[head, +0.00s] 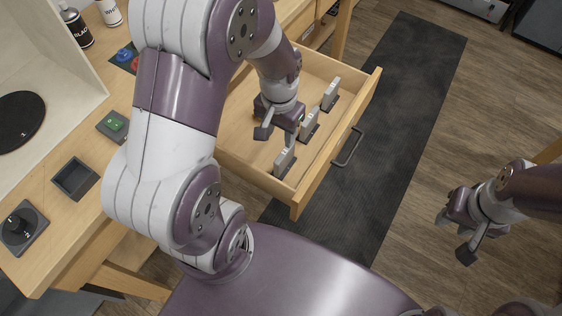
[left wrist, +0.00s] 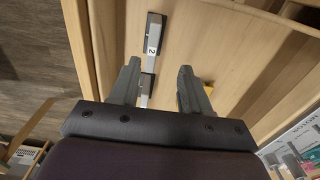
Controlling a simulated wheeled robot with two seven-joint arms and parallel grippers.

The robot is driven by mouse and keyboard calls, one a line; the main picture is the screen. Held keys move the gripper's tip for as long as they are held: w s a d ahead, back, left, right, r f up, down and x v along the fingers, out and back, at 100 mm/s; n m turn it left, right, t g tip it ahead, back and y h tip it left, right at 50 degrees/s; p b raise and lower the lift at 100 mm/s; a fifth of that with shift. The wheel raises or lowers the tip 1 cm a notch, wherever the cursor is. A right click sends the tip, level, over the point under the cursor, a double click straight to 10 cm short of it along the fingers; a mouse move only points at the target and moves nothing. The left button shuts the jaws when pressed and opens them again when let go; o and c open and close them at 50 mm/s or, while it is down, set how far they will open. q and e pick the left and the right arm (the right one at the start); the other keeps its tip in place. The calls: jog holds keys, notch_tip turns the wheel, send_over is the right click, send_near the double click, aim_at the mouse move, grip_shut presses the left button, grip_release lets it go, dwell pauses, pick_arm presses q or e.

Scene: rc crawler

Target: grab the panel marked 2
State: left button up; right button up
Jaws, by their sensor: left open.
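In the left wrist view, the panel marked 2 (left wrist: 152,48) is a slim pale piece with a dark base, ahead of the fingertips. A second pale panel (left wrist: 146,88) lies partly between the fingers, its mark not readable. In the head view several small panels stand in a row inside the open drawer (head: 362,100): a near one (head: 284,160), a middle one (head: 309,124) and a far one (head: 330,94). I cannot tell which is 2 there. My left gripper (head: 278,133) is open and empty above the drawer, beside the row. My right gripper (head: 454,236) is open and empty over the floor.
The drawer has a dark handle (head: 348,147) on its front. The wooden bench (head: 50,255) at left carries a black knob (head: 18,226), a dark square tray (head: 75,179), a green button (head: 115,124) and bottles (head: 76,26). A dark mat (head: 410,110) covers the floor beside the drawer.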

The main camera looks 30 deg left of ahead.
aim_at(285, 160)
pick_arm(q)
jog(key=f, duration=0.4)
jog(key=d+f, duration=0.1)
jog(key=f, duration=0.1)
jog(key=shift+w+b, duration=0.35)
jog(key=shift+w, duration=0.05)
jog(key=f, duration=0.5)
jog(key=shift+s+d+f+b, duration=0.1)
jog(key=shift+s+f+b, duration=0.1)
jog(key=shift+f+b, duration=0.15)
jog(key=shift+f, duration=0.2)
jog(key=shift+r, duration=0.1)
jog(key=shift+c, duration=0.6)
grip_shut()
pick_arm(e)
jog(key=shift+w+d+f, duration=0.15)
jog(key=shift+d+f, duration=0.05)
jog(key=shift+f, duration=0.25)
jog(key=shift+w+d+f, duration=0.15)
jog(key=shift+f, duration=0.3)
